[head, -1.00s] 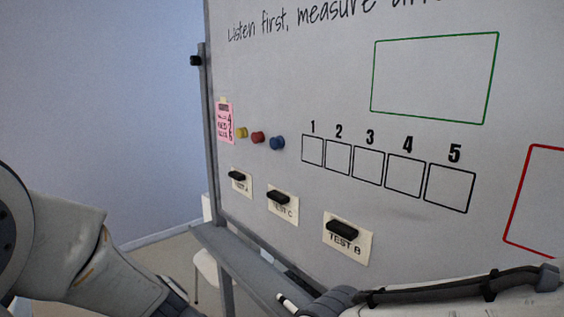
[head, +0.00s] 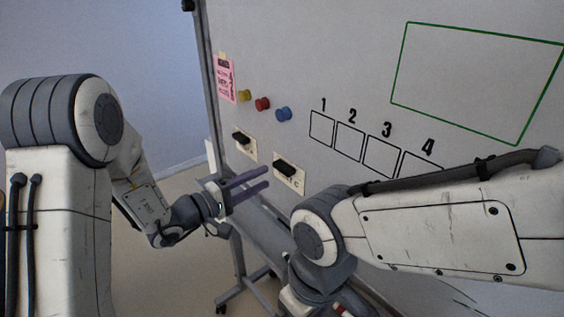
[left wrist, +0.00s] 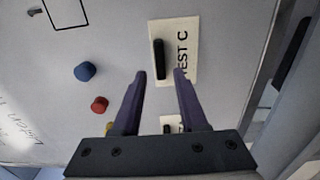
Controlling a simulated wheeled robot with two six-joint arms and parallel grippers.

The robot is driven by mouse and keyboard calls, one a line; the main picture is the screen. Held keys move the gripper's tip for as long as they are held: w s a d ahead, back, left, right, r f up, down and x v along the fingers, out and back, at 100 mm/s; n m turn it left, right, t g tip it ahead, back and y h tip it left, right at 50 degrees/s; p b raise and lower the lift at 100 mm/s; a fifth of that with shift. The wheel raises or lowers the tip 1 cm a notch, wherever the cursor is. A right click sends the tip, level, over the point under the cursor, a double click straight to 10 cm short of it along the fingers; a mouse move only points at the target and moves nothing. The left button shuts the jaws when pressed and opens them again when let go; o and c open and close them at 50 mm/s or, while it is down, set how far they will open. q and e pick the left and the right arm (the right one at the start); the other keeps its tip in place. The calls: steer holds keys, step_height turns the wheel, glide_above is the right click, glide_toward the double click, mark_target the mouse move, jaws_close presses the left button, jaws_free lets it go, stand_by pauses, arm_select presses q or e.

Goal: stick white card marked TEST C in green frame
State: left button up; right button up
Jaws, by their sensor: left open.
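The white card marked TEST C (head: 299,178) is on the whiteboard with a black bar-shaped holder (head: 284,168) on it. In the left wrist view the card (left wrist: 190,30) is just beyond my fingertips, its lettering sideways. The green frame (head: 399,62) is an empty outline at the upper right. My right gripper does not show.
The TEST A card (head: 252,150) is left of TEST C. Yellow, red (head: 262,104) and blue (head: 283,114) magnets and a pink note (head: 227,80) are above. My right arm crosses the lower right, covering part of the board. The board's ledge runs below.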

mark_target(279, 170)
arm_select(q)
steer(key=p+x, duration=0.1)
steer(key=x, duration=0.1)
steer(key=shift+w+d+r, duration=0.1)
steer(key=shift+d, duration=0.25)
steer(key=shift+w+d+f+b, duration=0.3)
steer(key=shift+d+b, duration=0.1)
steer(key=shift+b, duration=0.55)
steer(key=shift+w+d+b, duration=0.4)
steer(key=shift+d, duration=0.05)
steer(key=shift+w+d+r, duration=0.1)
steer(key=shift+d+r, duration=0.05)
steer(key=shift+c, duration=0.3)
jaws_close()
steer(key=shift+b, duration=0.75)
steer(key=shift+r, duration=0.1)
